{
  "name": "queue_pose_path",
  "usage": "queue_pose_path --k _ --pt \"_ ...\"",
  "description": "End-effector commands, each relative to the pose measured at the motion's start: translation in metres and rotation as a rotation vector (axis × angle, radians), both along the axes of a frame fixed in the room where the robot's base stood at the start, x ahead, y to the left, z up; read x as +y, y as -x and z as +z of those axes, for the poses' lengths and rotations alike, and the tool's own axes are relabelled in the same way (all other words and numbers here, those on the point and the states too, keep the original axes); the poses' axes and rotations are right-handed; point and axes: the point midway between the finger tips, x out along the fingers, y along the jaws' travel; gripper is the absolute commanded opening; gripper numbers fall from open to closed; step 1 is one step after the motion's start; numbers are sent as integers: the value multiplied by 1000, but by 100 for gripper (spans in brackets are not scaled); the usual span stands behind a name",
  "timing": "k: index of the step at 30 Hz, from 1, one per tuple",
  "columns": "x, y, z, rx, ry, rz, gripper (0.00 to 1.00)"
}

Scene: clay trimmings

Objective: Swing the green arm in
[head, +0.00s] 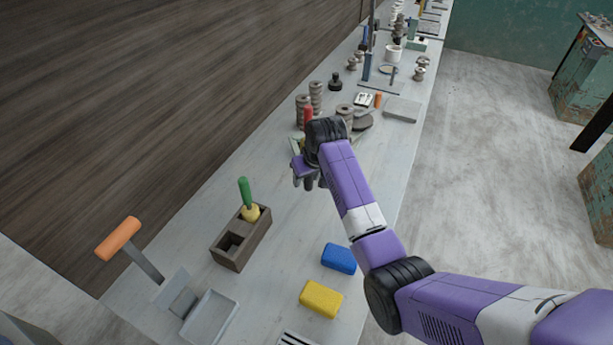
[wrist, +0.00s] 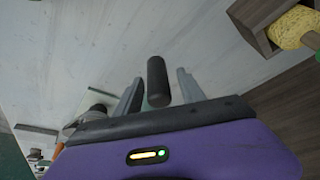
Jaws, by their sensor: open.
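My gripper (head: 309,178) hangs low over the bench, fingers downward; in the wrist view its two grey fingers (wrist: 159,92) are apart. A dark, rounded cylinder (wrist: 157,72) shows between them in that view, with gaps on both sides; I see no contact. A pale green piece (head: 296,144) shows just behind my gripper in the head view, mostly hidden by my wrist. It may be part of the green arm, but its shape and pivot are hidden. I cannot tell whether the cylinder belongs to it.
A brown two-compartment box (head: 229,255) holds a green-handled tool (head: 245,191). Blue (head: 339,258) and yellow (head: 321,298) blocks lie nearby. An orange-handled tool (head: 118,238) stands at the front left. Stacked discs (head: 315,96) and a red-topped item (head: 308,116) stand behind my gripper.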

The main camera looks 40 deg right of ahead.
Motion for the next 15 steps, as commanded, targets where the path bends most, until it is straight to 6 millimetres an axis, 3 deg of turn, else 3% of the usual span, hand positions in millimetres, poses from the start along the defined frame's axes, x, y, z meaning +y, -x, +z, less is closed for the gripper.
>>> queue_pose_path --k 7,15 --pt "0 0 -1 0 0 0 47" --pt "0 0 -1 0 0 0 0"
